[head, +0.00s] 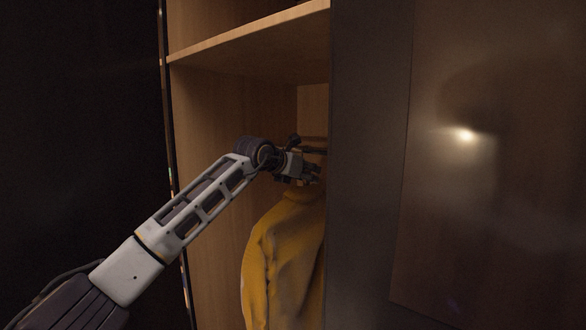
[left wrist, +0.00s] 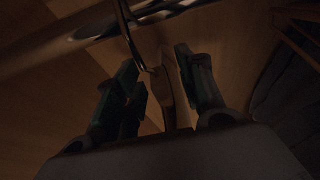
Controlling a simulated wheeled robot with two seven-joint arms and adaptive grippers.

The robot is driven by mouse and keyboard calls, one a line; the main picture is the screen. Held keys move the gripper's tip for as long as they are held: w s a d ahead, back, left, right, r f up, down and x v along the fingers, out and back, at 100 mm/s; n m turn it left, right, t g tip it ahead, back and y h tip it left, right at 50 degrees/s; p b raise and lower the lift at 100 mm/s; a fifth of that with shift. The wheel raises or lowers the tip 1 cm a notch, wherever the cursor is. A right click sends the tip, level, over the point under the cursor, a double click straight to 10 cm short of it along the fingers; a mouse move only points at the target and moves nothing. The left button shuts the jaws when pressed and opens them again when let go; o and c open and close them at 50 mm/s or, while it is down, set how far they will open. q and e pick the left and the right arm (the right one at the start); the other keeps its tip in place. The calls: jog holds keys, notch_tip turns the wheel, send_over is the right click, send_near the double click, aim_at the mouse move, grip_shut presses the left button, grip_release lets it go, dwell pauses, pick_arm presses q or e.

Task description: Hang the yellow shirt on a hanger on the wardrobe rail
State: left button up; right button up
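The yellow shirt (head: 283,262) hangs down inside the wardrobe, its right side cut off by the dark panel. My left gripper (head: 314,174) is in the wardrobe just above the shirt's collar. In the left wrist view its two fingers (left wrist: 168,88) stand apart, one on each side of the hanger's wooden neck (left wrist: 166,88). The metal hanger hook (left wrist: 131,36) crosses the shiny rail (left wrist: 75,40). Whether the rail carries the hanger's weight, I cannot tell. In the head view the rail area is mostly hidden behind my gripper and the panel. My right gripper is out of view.
A wooden shelf (head: 250,35) runs above my arm. The wardrobe's wooden side wall (head: 205,150) is to the left of the shirt. A large dark panel (head: 368,170) closes off the opening on the right.

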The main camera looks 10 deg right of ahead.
pick_arm(q)
jog(key=shift+v, duration=5.9)
